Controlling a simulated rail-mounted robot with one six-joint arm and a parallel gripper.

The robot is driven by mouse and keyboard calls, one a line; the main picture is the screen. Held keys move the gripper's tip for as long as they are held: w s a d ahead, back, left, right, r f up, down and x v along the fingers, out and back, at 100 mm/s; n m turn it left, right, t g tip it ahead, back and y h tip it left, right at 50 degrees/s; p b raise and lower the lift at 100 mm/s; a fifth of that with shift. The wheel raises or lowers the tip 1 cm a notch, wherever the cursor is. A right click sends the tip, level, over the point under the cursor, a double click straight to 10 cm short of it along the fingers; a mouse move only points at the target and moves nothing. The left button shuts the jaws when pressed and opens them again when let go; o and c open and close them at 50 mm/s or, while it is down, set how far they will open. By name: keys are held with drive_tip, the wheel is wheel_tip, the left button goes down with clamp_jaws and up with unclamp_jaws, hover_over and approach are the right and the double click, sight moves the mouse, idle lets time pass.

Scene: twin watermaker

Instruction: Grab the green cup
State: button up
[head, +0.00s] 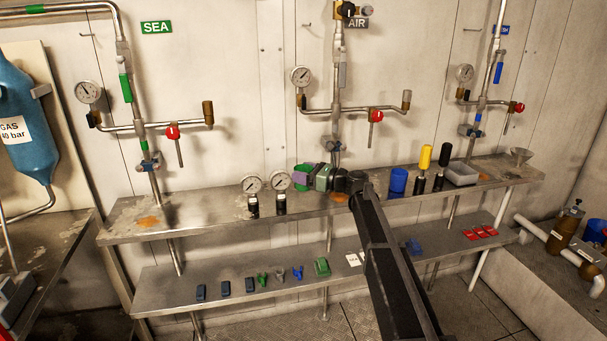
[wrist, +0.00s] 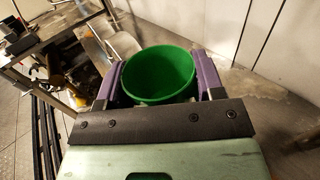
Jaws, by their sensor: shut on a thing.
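The green cup (wrist: 160,76) is between the two purple fingers of my gripper (wrist: 159,70) in the wrist view. The fingers touch it on both sides, and its round open mouth shows an empty inside. In the head view my gripper (head: 303,172) is at the upper steel shelf, right of the two loose gauges. The cup is mostly hidden there behind the purple finger and the wrist. I cannot tell from these views whether the cup's base touches the shelf.
The upper shelf (head: 215,222) holds two gauges (head: 265,190) on the left, and a blue cup (head: 398,180), yellow and black bottles (head: 424,160), a grey box and a funnel on the right. Wall pipes with red valves (head: 375,115) stand behind. Small parts lie on the lower shelf (head: 180,285).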

drive_tip(key=s+d, duration=0.3)
drive_tip(key=s, duration=0.6)
drive_tip(key=s+d, duration=0.3)
drive_tip(key=s, duration=0.6)
drive_tip(key=shift+d+r, duration=0.25)
drive_tip(key=shift+r, duration=0.2)
